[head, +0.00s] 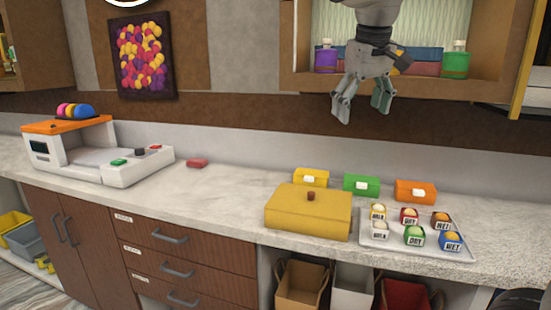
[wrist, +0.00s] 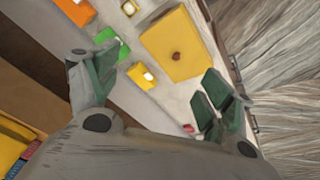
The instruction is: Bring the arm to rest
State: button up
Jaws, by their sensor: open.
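My gripper (head: 361,104) hangs in the air above the counter (head: 215,205), in front of the wall cupboard. Its fingers point down and stand apart with nothing between them. In the wrist view my gripper (wrist: 150,90) is also open and empty. The yellow lidded box (head: 308,212) with a brown knob sits on the counter below it, and it shows in the wrist view too (wrist: 176,46). The gripper touches nothing that I can see.
A tray (head: 376,242) holds several small labelled cups with balls. Yellow (head: 311,177), green (head: 362,186) and orange (head: 415,191) boxes line the back. A white machine (head: 95,160) and a red block (head: 197,163) stand left. The cupboard shelf (head: 480,90) with bottles is close behind my gripper.

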jog(key=s+d+f+m, duration=0.4)
jog(key=s+d+f, duration=1.1)
jog(key=s+d, duration=0.3)
jog(key=shift+s+y, duration=0.3)
jog(key=shift+s, duration=0.3)
